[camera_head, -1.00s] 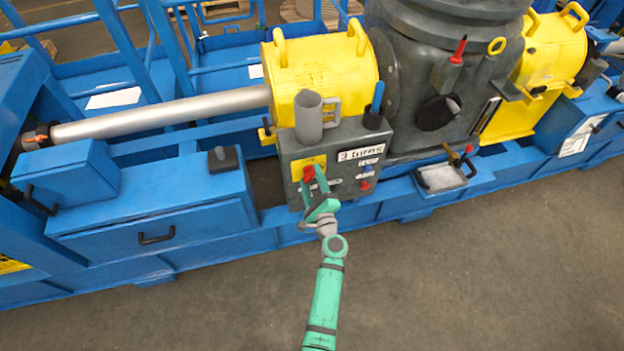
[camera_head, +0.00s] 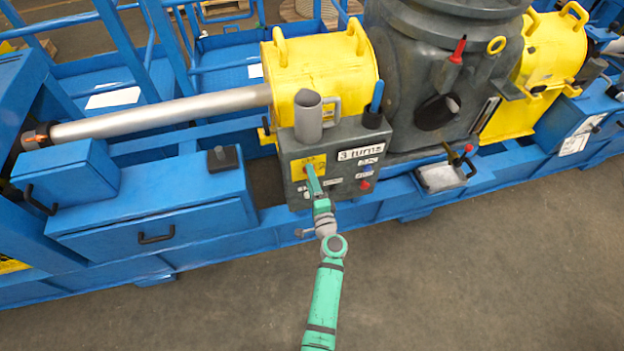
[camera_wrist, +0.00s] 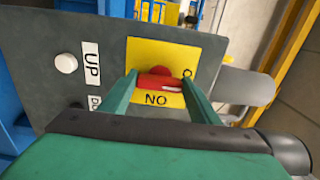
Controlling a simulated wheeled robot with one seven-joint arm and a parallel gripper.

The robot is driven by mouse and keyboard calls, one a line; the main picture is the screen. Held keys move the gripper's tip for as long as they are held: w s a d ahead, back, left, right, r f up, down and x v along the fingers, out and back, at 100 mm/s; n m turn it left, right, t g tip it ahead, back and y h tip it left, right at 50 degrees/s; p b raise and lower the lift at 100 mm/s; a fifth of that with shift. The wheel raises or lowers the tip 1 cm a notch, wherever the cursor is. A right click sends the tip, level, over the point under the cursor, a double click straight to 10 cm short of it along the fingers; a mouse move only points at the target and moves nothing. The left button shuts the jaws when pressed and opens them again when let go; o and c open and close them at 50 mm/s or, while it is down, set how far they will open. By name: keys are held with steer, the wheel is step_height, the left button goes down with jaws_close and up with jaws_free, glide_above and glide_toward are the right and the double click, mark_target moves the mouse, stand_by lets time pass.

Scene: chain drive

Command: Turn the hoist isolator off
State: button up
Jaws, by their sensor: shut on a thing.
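The hoist isolator has a red handle (camera_wrist: 160,83) on a yellow plate (camera_wrist: 188,56). The plate also shows in the head view (camera_head: 298,163), on the front of the grey control box (camera_head: 345,191). My gripper (camera_wrist: 160,86) is shut on the red handle, one green finger at each end of it. In the wrist view the handle lies crosswise, above black letters that look like "NO" there; another letter at the plate's right is partly covered by a finger. In the head view my gripper (camera_head: 310,172) hides most of the handle.
A white button (camera_wrist: 66,63) with an "UP" label sits beside the plate. A grey cup (camera_head: 308,118) and a blue-handled tool (camera_head: 376,100) stand on the box. A red-knobbed lever (camera_head: 467,149) is to the right. The floor in front is clear.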

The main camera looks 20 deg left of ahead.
stand_by(0.4)
steer(key=o, duration=1)
steer(key=shift+o, duration=0.2)
steer(key=v, duration=1)
steer(key=shift+s+d, duration=0.25)
steer(key=shift+d, duration=0.05)
